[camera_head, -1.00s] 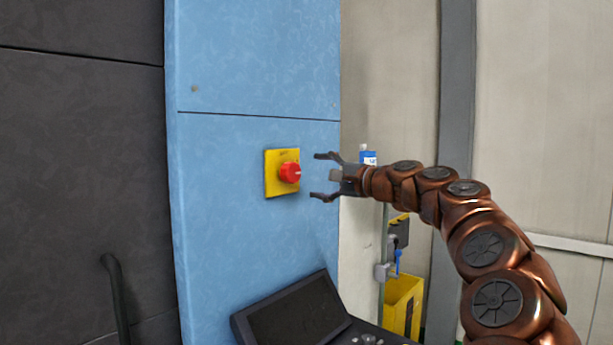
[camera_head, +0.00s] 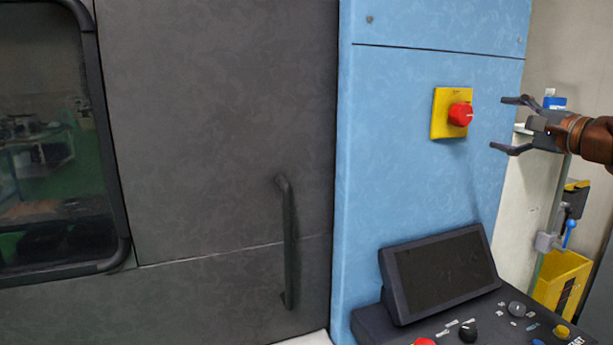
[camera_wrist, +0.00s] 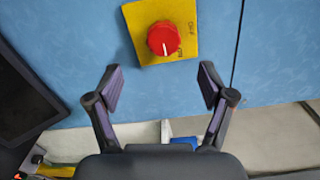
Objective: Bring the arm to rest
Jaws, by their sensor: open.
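My gripper (camera_head: 508,124) is open and empty at the right of the head view, with part of my copper-coloured arm behind it. Its two fingers are spread wide in the wrist view (camera_wrist: 160,88). A red rotary knob (camera_head: 461,114) on a yellow plate (camera_head: 439,124) is fixed to the blue panel, to the left of my fingertips. In the wrist view the knob (camera_wrist: 163,38) lies beyond the fingertips, between their lines, and the fingers are apart from it. Most of my arm is outside the head view.
A dark screen (camera_head: 443,275) and a control panel with knobs (camera_head: 468,331) jut out below the gripper. A dark door with a handle (camera_head: 288,240) and window (camera_head: 55,140) fills the left. A yellow bin (camera_head: 560,282) stands lower right.

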